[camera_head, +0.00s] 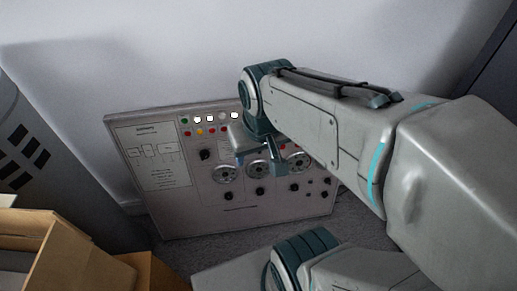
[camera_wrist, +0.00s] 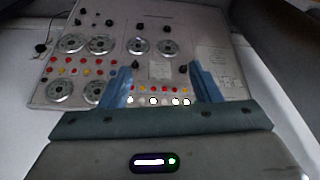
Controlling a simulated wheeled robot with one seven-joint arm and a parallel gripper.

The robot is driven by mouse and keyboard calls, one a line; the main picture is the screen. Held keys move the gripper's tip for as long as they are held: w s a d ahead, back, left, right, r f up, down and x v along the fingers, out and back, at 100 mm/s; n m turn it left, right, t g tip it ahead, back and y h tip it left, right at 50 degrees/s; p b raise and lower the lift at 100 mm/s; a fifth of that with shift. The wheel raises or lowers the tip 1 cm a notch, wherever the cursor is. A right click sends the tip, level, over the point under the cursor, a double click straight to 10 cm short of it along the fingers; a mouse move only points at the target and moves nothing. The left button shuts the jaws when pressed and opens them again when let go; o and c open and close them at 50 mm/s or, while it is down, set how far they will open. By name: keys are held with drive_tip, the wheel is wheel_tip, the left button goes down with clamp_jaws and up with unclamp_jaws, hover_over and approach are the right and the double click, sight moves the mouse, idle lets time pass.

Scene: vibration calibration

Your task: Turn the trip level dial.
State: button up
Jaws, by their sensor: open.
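The grey control panel (camera_head: 170,221) leans upright against the wall. It carries large round silver dials, with one at left (camera_head: 225,173), one in the middle (camera_head: 258,169) and one at right (camera_head: 298,162). Small black knobs, one at upper left (camera_head: 205,154), sit among them. Labels are too small to read, so I cannot tell which is the trip level dial. My gripper (camera_head: 260,160) is in front of the panel, hiding part of it. In the wrist view my gripper (camera_wrist: 160,68) is open and empty, its blue fingers apart, with two black knobs (camera_wrist: 183,69) (camera_wrist: 135,65) seen between them.
Rows of coloured buttons and lit white lamps (camera_head: 209,119) run along the panel's top. A diagram sheet (camera_head: 153,157) is at its left. A cardboard box (camera_head: 70,262) stands at lower left. The white wall (camera_head: 110,70) is close behind the panel. Some carpet (camera_head: 355,225) is clear at right.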

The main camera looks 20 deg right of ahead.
drive_tip(key=w+f+m+g+y+b, duration=0.25)
drive_tip(key=f+b, duration=0.25)
drive_tip(key=f, duration=0.4)
drive_tip(key=w+f+m+g+y+b, duration=0.15)
drive_tip(key=f+m+y+b, duration=0.3)
drive_tip(key=f, duration=0.55)
drive_tip(key=m+t+h+b, duration=1)
drive_tip(key=m+t+b, duration=1.1)
drive_tip(key=m, duration=1)
approach(295, 189)
drive_tip(key=w+b, duration=0.2)
drive_tip(key=w+d+r+g+b, duration=0.1)
drive_tip(key=w+b, duration=0.1)
drive_tip(key=w, duration=0.1)
drive_tip(key=w+r+g+b, duration=0.1)
drive_tip(key=w+b, duration=0.1)
drive_tip(key=w, duration=0.1)
drive_tip(key=shift+d, duration=0.2)
drive_tip(key=c, duration=1)
